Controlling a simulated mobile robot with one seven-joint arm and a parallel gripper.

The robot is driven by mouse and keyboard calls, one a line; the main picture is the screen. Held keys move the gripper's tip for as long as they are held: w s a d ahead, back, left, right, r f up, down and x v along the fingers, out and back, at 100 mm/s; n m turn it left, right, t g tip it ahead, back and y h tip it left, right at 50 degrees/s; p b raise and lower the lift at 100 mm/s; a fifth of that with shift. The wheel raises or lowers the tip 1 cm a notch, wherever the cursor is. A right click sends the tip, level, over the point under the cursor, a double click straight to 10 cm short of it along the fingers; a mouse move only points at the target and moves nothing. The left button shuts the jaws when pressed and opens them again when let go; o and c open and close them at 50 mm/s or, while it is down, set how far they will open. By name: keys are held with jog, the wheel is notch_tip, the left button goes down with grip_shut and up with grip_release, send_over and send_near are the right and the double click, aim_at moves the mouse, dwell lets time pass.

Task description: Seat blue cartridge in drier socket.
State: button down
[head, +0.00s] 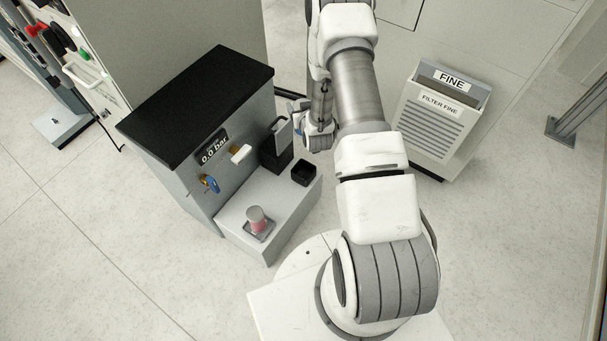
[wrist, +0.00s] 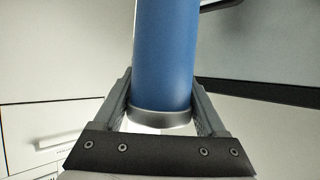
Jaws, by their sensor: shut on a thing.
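The blue cartridge (wrist: 166,50) is a smooth blue cylinder with a grey end band, seen close up in the wrist view. My gripper (wrist: 161,98) is shut on it near that band, one finger on each side. The cartridge's other end runs out of the picture. In the head view the gripper is mostly hidden beside my arm, to the right of the drier cabinet (head: 243,110). A black holder with a raised grey part (head: 276,153) stands against the cabinet front. I cannot tell for sure whether this is the drier socket.
A blue valve handle (head: 211,184) and a pale handle (head: 241,153) stick out of the cabinet front. A FINE filter bin (head: 434,127) stands at right.

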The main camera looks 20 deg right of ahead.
notch_tip(320, 180, down, 28)
jog(key=b, duration=1)
jog(key=shift+d, duration=0.1)
jog(key=shift+f, duration=0.15)
grip_release()
jog(key=shift+f, duration=0.1)
jog(key=shift+r, duration=0.2)
jog(key=shift+s, duration=0.1)
